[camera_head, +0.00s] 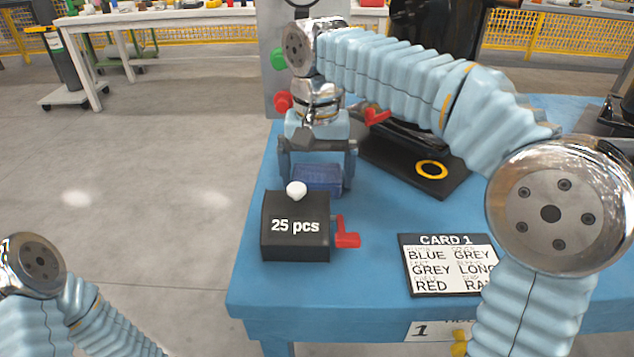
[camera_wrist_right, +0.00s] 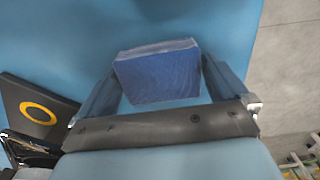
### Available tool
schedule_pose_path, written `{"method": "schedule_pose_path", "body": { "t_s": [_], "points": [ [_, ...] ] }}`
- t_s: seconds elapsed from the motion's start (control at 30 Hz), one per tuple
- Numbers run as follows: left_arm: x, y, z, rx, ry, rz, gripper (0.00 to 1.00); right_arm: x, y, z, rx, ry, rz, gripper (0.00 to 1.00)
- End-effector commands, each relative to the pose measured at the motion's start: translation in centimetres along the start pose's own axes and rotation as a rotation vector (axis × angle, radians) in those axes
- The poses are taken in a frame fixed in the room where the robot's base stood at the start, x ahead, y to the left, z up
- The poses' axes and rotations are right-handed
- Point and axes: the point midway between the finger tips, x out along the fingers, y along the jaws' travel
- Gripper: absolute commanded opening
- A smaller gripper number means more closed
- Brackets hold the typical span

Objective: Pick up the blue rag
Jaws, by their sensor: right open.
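The blue rag (camera_head: 318,179) is a folded, dark blue block on the blue table, just behind the black "25 pcs" box. My right gripper (camera_head: 317,172) is open above it, pointing down, with one finger on each side of the rag. In the right wrist view the rag (camera_wrist_right: 157,77) lies between the two spread fingers of the gripper (camera_wrist_right: 157,68), with a gap showing at the left finger. The right finger is close to the rag, and I cannot tell if it touches. My left arm shows at lower left, but its gripper is out of view.
The black box (camera_head: 295,226) with a white knob and red handle stands in front of the rag. A card (camera_head: 450,265) lies to the right on the blue table (camera_head: 375,225). A black base with a yellow ring (camera_head: 431,170) is right of the gripper.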

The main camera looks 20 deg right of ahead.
Motion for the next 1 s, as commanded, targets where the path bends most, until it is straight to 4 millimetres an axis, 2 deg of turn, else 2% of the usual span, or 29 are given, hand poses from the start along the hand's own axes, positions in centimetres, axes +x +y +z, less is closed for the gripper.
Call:
{"method": "schedule_pose_path", "body": {
  "t_s": [0.1,0.33,0.67,0.87,1.0],
  "points": [
    [-0.1,0.0,0.0,0.000,0.000,0.000,0.43,-0.1,0.0,0.0,0.000,0.000,0.000,1.00],
    [0.0,0.0,0.0,0.000,0.000,0.000,0.43,-0.1,0.0,0.0,0.000,0.000,0.000,0.65],
    [-0.3,0.1,0.0,0.000,0.000,0.000,0.43,-0.6,0.0,0.0,0.000,0.001,-0.001,0.64],
    [-1.3,0.5,0.0,0.001,0.000,0.000,0.43,-3.3,-0.1,-0.1,0.000,0.001,0.000,0.64],
    [-1.8,0.8,0.1,0.003,-0.002,0.002,0.43,-6.1,2.0,0.9,0.002,0.003,-0.003,0.64]
  ]
}}
